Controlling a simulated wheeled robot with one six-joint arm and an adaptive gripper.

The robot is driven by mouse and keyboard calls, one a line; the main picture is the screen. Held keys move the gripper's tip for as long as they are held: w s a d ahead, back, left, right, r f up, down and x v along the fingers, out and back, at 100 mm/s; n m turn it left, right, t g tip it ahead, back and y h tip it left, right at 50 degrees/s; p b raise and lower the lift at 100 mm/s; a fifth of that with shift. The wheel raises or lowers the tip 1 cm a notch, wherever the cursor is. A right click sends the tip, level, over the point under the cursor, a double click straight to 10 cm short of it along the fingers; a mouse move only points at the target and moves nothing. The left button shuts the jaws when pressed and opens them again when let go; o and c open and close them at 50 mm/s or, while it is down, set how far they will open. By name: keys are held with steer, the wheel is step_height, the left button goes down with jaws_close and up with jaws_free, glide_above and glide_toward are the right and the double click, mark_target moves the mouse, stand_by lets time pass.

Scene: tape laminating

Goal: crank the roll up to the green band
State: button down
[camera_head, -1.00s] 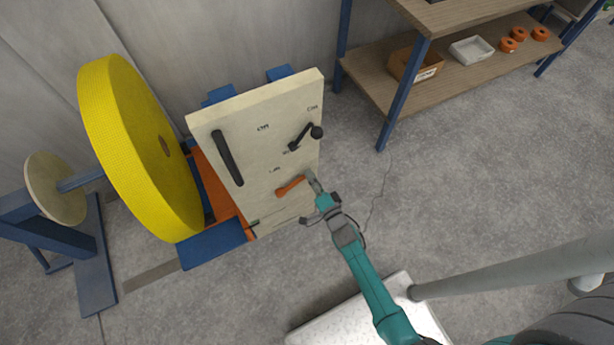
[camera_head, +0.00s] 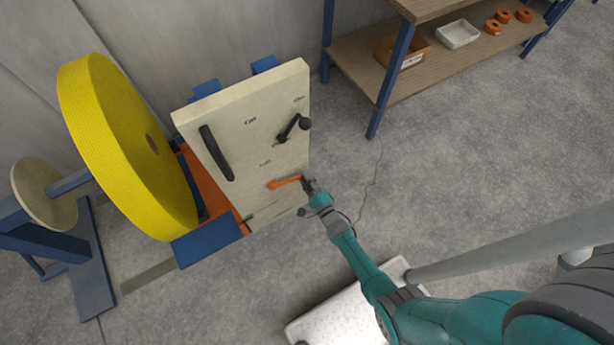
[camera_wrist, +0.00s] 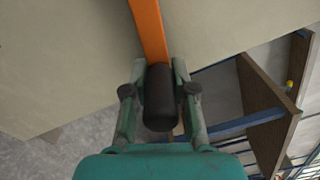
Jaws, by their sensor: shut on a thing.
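The orange crank (camera_head: 284,183) sits low on the cream panel (camera_head: 225,130) and points right, its outer end slightly raised. My gripper (camera_head: 308,187) is at its outer end. In the wrist view, my gripper (camera_wrist: 160,75) is shut on the black crank handle (camera_wrist: 160,98), one finger on each side. The orange arm (camera_wrist: 149,32) runs up from it. The large yellow roll (camera_head: 125,150) stands upright left of the panel. A small green mark (camera_head: 249,219) shows near a pale strip at the panel's lower edge; its details are too small to read.
A black lever (camera_head: 292,128) is on the panel above the crank, and a long black handle (camera_head: 217,153) is at its left. A wooden shelf (camera_head: 440,70) with blue posts stands at the upper right.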

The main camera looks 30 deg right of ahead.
steer(key=shift+a+f+m, duration=0.1)
steer(key=shift+f+m, duration=0.2)
steer(key=shift+f, duration=0.15)
steer(key=c, duration=0.9)
jaws_free()
steer(key=shift+a, duration=0.1)
steer(key=s, duration=1.2)
